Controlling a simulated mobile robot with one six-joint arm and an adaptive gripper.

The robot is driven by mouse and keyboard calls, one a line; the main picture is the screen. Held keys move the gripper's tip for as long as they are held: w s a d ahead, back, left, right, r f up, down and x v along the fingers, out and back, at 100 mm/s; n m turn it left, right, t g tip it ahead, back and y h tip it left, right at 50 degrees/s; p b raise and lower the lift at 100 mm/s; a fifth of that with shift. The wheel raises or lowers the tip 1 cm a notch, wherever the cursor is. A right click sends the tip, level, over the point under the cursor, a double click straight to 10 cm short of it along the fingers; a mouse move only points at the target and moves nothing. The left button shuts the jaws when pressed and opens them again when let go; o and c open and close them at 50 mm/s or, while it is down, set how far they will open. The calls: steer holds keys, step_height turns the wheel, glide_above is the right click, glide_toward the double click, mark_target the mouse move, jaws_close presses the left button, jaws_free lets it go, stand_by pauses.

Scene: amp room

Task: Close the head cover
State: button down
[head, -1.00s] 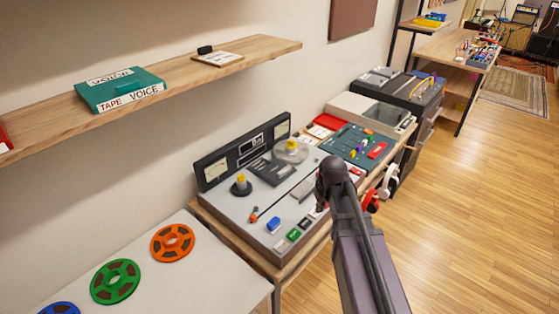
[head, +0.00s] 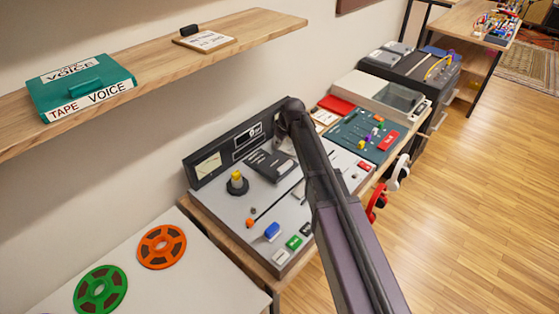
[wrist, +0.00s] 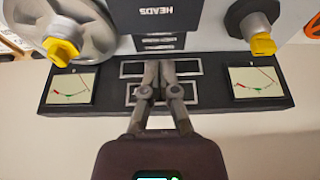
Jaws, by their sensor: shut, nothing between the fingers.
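The tape machine (head: 225,215) has a grey deck and an upright black meter panel at its back. The dark head cover (head: 268,165) sits mid-deck in front of that panel; in the wrist view it shows inverted lettering "HEADS" (wrist: 155,12). I cannot tell its exact angle. My gripper (wrist: 161,66) is shut and empty, with its fingertips over the meter panel (wrist: 205,92), just beyond the cover's edge in the wrist view. I cannot tell whether they touch anything. In the head view my arm hides the gripper and the right part of the deck.
A knob with a yellow top (head: 237,182) stands left of the cover, and a silver reel hub with a yellow cap (wrist: 62,48) is on its other side. A wooden shelf (head: 150,65) with a green tape box (head: 82,85) overhangs behind. A teal mixer (head: 362,135) stands to the right.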

mark_target(271, 162)
steer(key=shift+f, duration=0.1)
stand_by(0.3)
steer(key=b+x, duration=0.9)
steer(key=x, duration=0.1)
steer(key=shift+b, duration=0.35)
steer(key=shift+s+d, duration=1.05)
steer(key=shift+d, duration=0.1)
steer(key=shift+s+d, duration=0.3)
steer(key=shift+d, duration=0.15)
steer(key=shift+d, duration=0.1)
